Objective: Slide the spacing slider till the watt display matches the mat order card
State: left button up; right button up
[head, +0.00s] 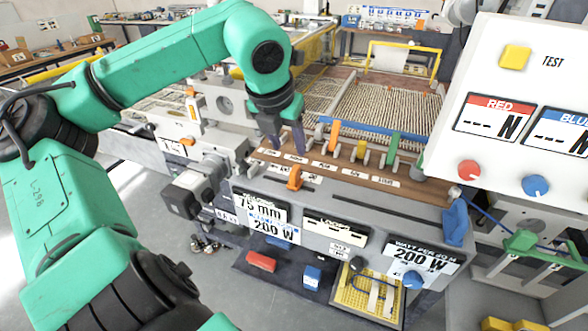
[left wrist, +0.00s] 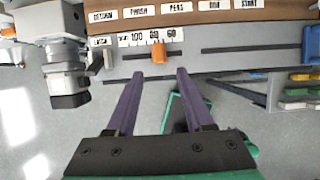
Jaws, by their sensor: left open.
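The orange spacing slider (head: 295,178) sits in a slot on the front of the machine. In the left wrist view the slider (left wrist: 168,50) stands below a scale marked 100, 80 and 60, near the 60 to 80 end. A panel labelled WATT PER SQ M (head: 422,260) reads 200 W. Another panel (head: 265,216) at left reads 75 mm and 200 W; I cannot tell which is the order card. My left gripper (head: 288,147) is open and empty, its purple fingers behind the slider in the head view. In the left wrist view its fingertips (left wrist: 160,74) point toward the slider, apart from it.
A brown strip with labels and coloured levers (head: 362,151) runs above the slot. A tester box with red and blue displays (head: 520,95) fills the right. A yellow tray (head: 365,295) and a red block (head: 261,262) lie below the panels.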

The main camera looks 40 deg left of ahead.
aim_at(296, 170)
pick_arm(q)
jog(key=p+x, duration=0.2)
jog(key=x, duration=0.9)
jog(key=shift+a+f, duration=0.1)
jog(key=shift+f, duration=0.3)
jog(key=shift+w+a+f, duration=0.15)
jog(key=shift+a+f, duration=0.15)
jog(key=shift+f, duration=0.25)
jog(key=shift+d, duration=0.1)
jog(key=shift+c, duration=0.6)
grip_shut()
pick_arm(e)
jog(key=r, duration=0.1)
jog(key=a+r, duration=0.1)
jog(key=shift+s+a+r, duration=0.2)
jog(key=shift+s+r, duration=0.1)
jog(key=shift+s, duration=0.1)
pick_arm(q)
jog(key=shift+r, duration=0.1)
pick_arm(e)
jog(key=shift+d, duration=0.25)
